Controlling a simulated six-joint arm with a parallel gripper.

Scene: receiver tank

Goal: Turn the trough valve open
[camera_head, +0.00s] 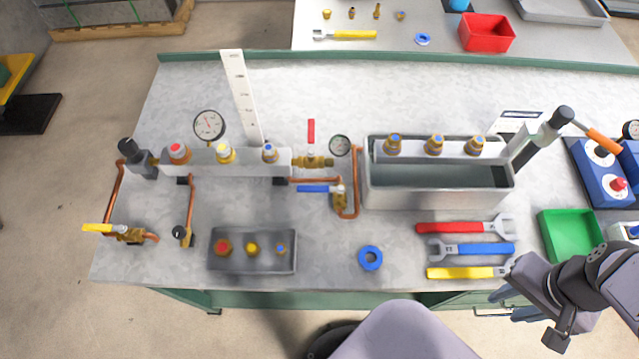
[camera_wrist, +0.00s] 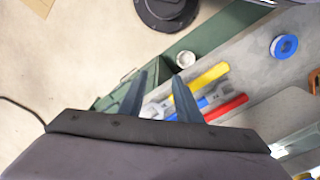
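A grey open trough (camera_head: 440,200) stands right of the bench centre. Beside its left wall are a brass valve with a blue lever (camera_head: 316,188), lying level, and a brass valve with a red lever (camera_head: 311,132), standing upright in the picture. The frames carry no readable label telling which is the trough valve. My gripper (camera_head: 508,304) is at the bench's front right edge, well away from both valves. In the wrist view my gripper (camera_wrist: 158,92) has its two fingers apart with nothing between them. Neither valve shows in the wrist view.
Red (camera_head: 460,228), blue (camera_head: 475,249) and yellow (camera_head: 465,272) wrenches lie near my gripper. A blue tape ring (camera_head: 370,258), grey parts tray (camera_head: 252,265) and green bin (camera_head: 570,235) are on the bench. A yellow-handled valve (camera_head: 103,229) is at left.

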